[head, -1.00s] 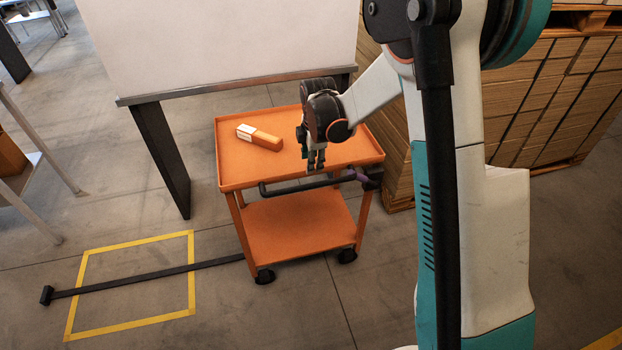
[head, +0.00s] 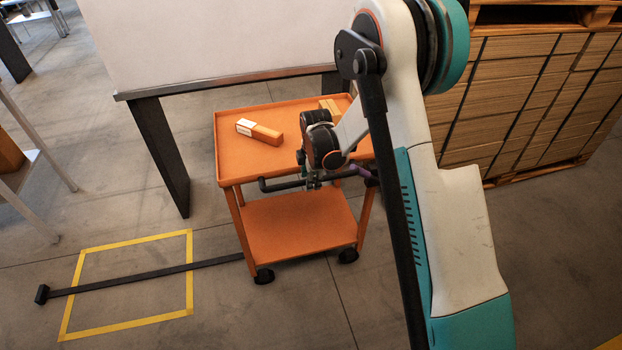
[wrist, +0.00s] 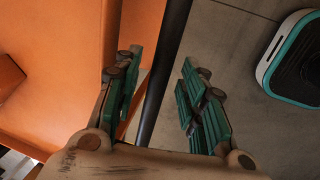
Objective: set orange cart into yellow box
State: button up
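The orange cart (head: 228,165) stands on the floor right of the yellow box. The yellow box is a taped floor outline (head: 190,270), empty except for a dark strip crossing it. The cart's black handle bar (head: 280,184) runs along its near side. My gripper (head: 313,183) is at this bar, right of its middle. In the wrist view, my gripper (wrist: 162,95) is open, with one green-padded finger on each side of the black bar (wrist: 166,70). Gaps show between bar and fingers. The cart's orange top also shows there (wrist: 60,45). My arm hides the cart's right side.
An orange-and-white carton (head: 260,132) lies on the cart top. The dark floor strip (head: 120,281) reaches left from the cart to a small end block. A white-topped table (head: 215,45) stands behind, stacked cardboard (head: 530,110) at right.

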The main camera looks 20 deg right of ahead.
grip_shut()
